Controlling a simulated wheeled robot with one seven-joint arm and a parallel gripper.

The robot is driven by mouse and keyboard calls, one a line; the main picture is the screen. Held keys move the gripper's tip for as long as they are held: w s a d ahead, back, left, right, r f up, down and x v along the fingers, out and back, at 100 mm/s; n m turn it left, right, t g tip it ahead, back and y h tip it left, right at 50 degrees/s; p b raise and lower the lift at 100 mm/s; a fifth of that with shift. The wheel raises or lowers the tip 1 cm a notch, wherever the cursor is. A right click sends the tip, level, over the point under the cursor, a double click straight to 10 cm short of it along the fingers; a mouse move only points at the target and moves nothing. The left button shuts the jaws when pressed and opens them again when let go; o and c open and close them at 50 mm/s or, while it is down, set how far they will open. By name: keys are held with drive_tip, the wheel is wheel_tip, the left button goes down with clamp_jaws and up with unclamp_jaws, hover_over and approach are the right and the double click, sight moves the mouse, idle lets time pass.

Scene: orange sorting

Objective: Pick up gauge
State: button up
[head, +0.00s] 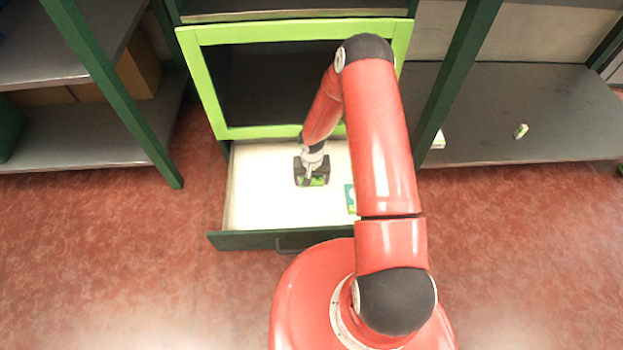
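My gripper (311,176) is inside the pulled-out drawer (255,205), low over its pale floor and pointing down. A small green thing (318,182) shows at the gripper's fingers. It may be the gauge, but it is too small and too covered to tell. I cannot tell whether the fingers touch it or are closed on it. A second flat green and white item (350,195) lies in the drawer to the right, partly hidden behind my red arm.
A bright green frame (205,85) stands above the drawer's back. Dark green posts (130,110) flank it. The right shelf (490,115) holds a small pale green item (521,131). Cardboard boxes (135,75) sit on the left shelves. The drawer's left side is bare.

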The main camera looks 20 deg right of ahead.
drive_tip(key=c, duration=0.7)
drive_tip(key=shift+o, duration=0.2)
drive_tip(key=shift+r, duration=0.1)
